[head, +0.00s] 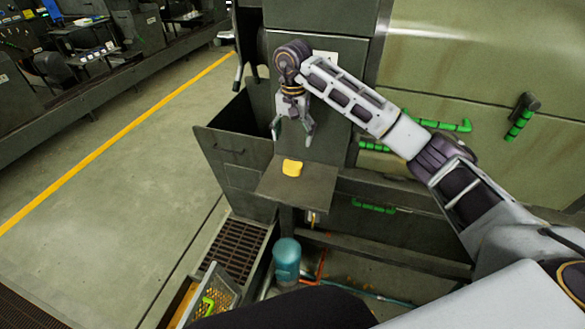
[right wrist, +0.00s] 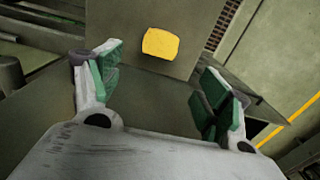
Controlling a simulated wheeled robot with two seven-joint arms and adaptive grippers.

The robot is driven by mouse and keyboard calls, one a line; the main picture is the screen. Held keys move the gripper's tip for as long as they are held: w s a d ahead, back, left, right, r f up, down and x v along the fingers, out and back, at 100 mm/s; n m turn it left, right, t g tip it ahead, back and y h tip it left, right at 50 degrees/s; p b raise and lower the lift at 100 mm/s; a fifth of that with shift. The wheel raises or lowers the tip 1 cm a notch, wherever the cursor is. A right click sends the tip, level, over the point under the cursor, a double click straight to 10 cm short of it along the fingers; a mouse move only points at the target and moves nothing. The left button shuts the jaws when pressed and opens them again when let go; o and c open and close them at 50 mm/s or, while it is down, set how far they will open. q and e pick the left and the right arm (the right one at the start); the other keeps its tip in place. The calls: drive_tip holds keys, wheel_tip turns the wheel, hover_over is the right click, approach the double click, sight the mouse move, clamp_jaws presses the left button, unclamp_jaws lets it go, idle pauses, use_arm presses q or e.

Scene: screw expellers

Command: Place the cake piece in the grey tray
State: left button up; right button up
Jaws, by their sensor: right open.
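The cake piece (head: 292,168) is a small yellow block lying on a flat dark grey plate (head: 312,190) that juts out from the machine. It also shows in the right wrist view (right wrist: 160,43), ahead of and between the fingers. My right gripper (head: 292,134) is open and empty, above and behind the cake piece and apart from it. Its green-padded fingers (right wrist: 160,90) are spread wide in the right wrist view. My left gripper is not in view. I cannot tell which surface is the grey tray; a dark open-topped bin (head: 235,145) stands left of the plate.
A floor grate (head: 235,250) and a teal cylinder (head: 287,259) lie below the plate. The machine's green-grey body (head: 470,70) with green handles (head: 440,125) stands at the right. Open floor with a yellow line (head: 110,145) stretches to the left.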

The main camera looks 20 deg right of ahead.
sight(293, 165)
drive_tip(key=shift+f+p, duration=0.55)
drive_tip(key=shift+f, duration=3.15)
drive_tip(key=shift+s+f, duration=0.1)
drive_tip(key=shift+f, duration=0.05)
drive_tip(key=shift+s+a+f+p, duration=0.15)
drive_tip(key=shift+f+p, duration=0.2)
drive_tip(key=shift+f, duration=0.3)
drive_tip(key=shift+s+a+f+p, duration=0.1)
drive_tip(key=shift+f+p, duration=0.25)
drive_tip(key=shift+f, duration=1.45)
drive_tip(key=shift+c, duration=0.3)
drive_tip(key=c, duration=1)
drive_tip(key=shift+c, duration=0.2)
